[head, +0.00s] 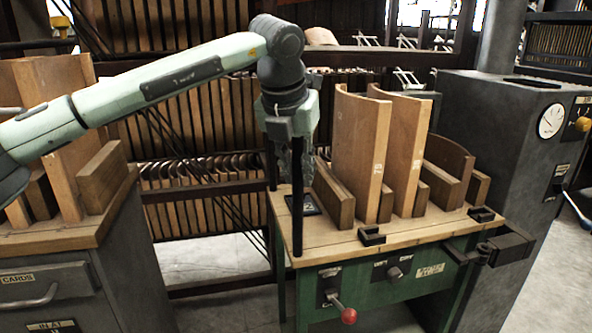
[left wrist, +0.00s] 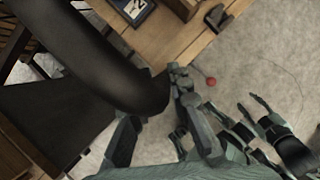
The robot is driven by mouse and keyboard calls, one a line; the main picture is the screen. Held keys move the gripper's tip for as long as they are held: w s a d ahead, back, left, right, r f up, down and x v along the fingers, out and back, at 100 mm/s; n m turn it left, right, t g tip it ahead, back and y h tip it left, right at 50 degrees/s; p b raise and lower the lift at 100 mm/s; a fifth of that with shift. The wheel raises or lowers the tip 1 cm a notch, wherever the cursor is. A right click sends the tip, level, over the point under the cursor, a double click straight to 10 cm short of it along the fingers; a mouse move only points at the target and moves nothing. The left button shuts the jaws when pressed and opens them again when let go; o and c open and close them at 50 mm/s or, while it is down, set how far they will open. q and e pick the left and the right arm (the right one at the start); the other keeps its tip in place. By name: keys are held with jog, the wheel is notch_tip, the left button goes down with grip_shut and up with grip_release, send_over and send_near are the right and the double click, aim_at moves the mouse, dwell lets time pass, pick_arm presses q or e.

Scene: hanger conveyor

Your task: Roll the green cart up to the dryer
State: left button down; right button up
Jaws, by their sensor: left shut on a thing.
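The green cart (head: 372,297) has a wooden top with curved wooden boards and blocks on it. A red-knobbed lever (head: 348,315) is on its front. Its black handle (head: 297,220) rises at the cart's left end. My left gripper (head: 290,135) is shut at the top of this handle, which also fills the left of the left wrist view (left wrist: 110,70). The fingertips are mostly hidden in the head view. The dryer appears to be the dark grey cabinet (head: 490,130) with a round gauge, close to the cart's right end. Any contact is unclear.
A grey drawer cabinet (head: 60,285) with a wooden top and boards stands left, with a floor gap between it and the cart. A black bracket (head: 505,246) is at the cart's right front corner. Wooden racks (head: 190,195) stand behind. Floor (head: 560,260) shows at right.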

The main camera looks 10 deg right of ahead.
pick_arm(q)
jog(key=c, duration=1.4)
grip_release()
jog(key=shift+d+r, duration=0.1)
jog(key=shift+d, duration=0.35)
jog(key=shift+a, duration=0.15)
jog(key=shift+s+a+r, duration=0.1)
jog(key=shift+r, duration=0.2)
jog(key=v, duration=1.1)
jog(key=shift+s+r, duration=0.15)
